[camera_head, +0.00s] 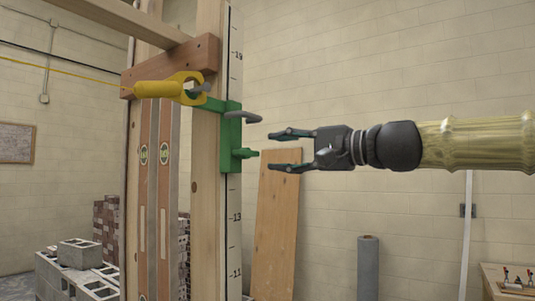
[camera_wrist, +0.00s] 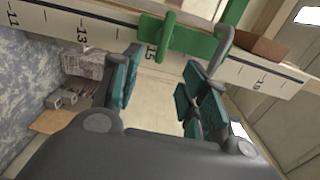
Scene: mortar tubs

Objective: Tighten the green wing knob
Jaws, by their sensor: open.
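The green wing knob (camera_head: 246,153) sticks out to the right from the lower part of a green bracket (camera_head: 231,135) on the upright post. In the wrist view the wing knob (camera_wrist: 166,38) stands across the green bracket (camera_wrist: 195,42), just beyond the fingertips. A grey bent rod (camera_head: 243,115) juts from the bracket above the knob; it also shows in the wrist view (camera_wrist: 219,50). My gripper (camera_head: 275,151) is open and empty, pointing left, level with the knob. Its fingertips are a short gap to the right of the knob, one higher and one lower.
A numbered scale strip (camera_head: 234,200) runs down the wooden post (camera_head: 206,210). A yellow holder (camera_head: 170,92) with a taut line sits left of the bracket. A plank (camera_head: 278,220) leans on the wall below my gripper. The air around my gripper is clear.

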